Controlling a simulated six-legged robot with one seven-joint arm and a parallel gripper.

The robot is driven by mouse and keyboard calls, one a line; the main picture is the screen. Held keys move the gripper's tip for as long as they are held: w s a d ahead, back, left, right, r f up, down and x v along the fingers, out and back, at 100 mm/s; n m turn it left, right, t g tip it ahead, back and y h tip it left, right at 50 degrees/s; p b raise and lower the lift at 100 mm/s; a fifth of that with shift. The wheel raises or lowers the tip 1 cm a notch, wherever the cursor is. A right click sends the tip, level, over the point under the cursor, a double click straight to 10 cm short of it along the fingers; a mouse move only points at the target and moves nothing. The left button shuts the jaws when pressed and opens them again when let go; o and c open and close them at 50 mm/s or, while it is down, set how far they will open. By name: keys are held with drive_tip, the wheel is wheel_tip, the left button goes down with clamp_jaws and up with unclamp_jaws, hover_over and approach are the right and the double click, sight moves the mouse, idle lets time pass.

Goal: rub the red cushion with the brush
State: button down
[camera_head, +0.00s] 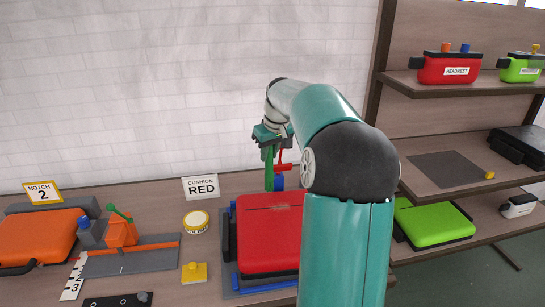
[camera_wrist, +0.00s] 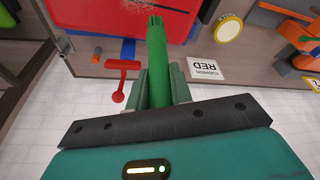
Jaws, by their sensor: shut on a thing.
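The red cushion (camera_head: 268,240) lies flat on the table in the middle of the head view, with a faint pale mark near its back edge. Part of it also shows at the top of the wrist view (camera_wrist: 100,14). My gripper (camera_head: 269,150) is above the back edge of the cushion, pointing down. It is shut on the green brush (camera_wrist: 157,60), which sticks out from between the fingers (camera_wrist: 158,90) towards the cushion. The brush's lower end shows in the head view (camera_head: 269,180) near the cushion's back edge; I cannot tell whether it touches. My arm hides the cushion's right side.
A red T-shaped part (camera_wrist: 121,78) stands close beside my gripper. A "CUSHION RED" sign (camera_head: 201,188) and a yellow tape roll (camera_head: 196,222) are left of the cushion. An orange cushion (camera_head: 38,238) lies far left. Shelves with a green cushion (camera_head: 432,222) stand right.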

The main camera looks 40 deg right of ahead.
drive_tip(key=shift+a+r, duration=0.25)
drive_tip(key=shift+a, duration=0.05)
drive_tip(key=shift+f, duration=0.1)
drive_tip(key=shift+a, duration=0.15)
drive_tip(key=shift+w, duration=0.1)
